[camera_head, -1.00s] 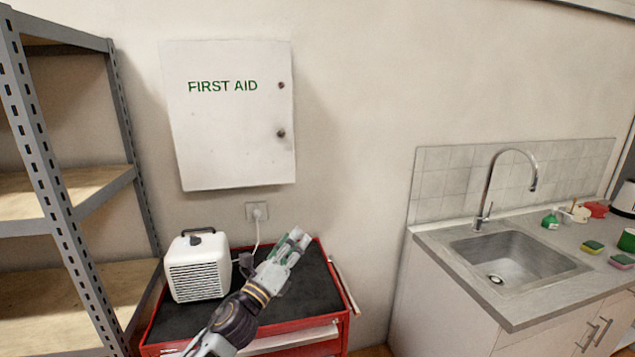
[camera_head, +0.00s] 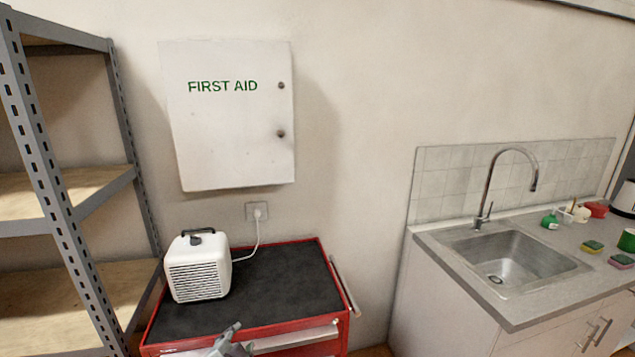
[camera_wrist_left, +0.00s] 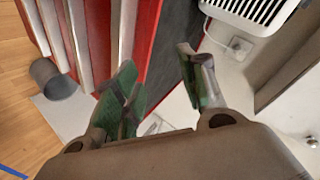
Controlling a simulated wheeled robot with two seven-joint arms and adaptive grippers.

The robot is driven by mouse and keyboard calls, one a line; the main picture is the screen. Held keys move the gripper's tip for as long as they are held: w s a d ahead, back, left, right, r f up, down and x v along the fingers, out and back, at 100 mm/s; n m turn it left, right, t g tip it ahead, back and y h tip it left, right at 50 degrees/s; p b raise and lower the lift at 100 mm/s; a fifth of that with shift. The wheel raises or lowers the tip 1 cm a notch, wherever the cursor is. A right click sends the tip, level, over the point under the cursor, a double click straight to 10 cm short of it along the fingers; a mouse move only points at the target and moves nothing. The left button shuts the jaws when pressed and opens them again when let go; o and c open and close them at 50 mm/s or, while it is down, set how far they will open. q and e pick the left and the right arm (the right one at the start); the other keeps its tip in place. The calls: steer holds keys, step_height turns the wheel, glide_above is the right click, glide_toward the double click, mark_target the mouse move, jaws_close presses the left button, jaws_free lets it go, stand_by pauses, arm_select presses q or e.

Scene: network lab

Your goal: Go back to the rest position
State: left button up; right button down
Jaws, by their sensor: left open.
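My left gripper (camera_head: 234,338) shows at the bottom edge of the head view, low in front of the red tool cart (camera_head: 335,300), with most of its arm out of frame. In the left wrist view the two green-padded fingers (camera_wrist_left: 160,80) stand apart with nothing between them. The cart's drawer side and dark top lie beyond the fingers there. My right gripper is in neither view.
A white heater (camera_head: 198,270) stands on the cart's black top, its cord running to a wall socket (camera_head: 257,211). A metal shelf (camera_head: 65,215) stands left, a sink counter (camera_head: 520,318) right. A grey bin (camera_wrist_left: 50,78) is on the floor.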

arm_select(q)
steer(key=s+a+f+n+g, duration=0.1)
steer(key=s+f+n+g, duration=0.35)
steer(key=s, duration=0.55)
steer(key=s+a+f+n+g, duration=0.1)
steer(key=s+f+n+g, duration=0.35)
steer(key=s, duration=0.65)
step_height(320, 180, down, 34)
steer(key=s+m, duration=0.1)
steer(key=s, duration=0.1)
steer(key=s+a+f+g, duration=0.1)
steer(key=s+a+f, duration=0.1)
steer(key=s+f, duration=0.7)
steer(key=s+a+f, duration=0.2)
steer(key=s+f, duration=0.8)
steer(key=s, duration=0.3)
steer(key=shift+s+a+f+g+h, duration=0.2)
steer(key=shift+a+g+h, duration=0.1)
steer(key=shift+g, duration=0.1)
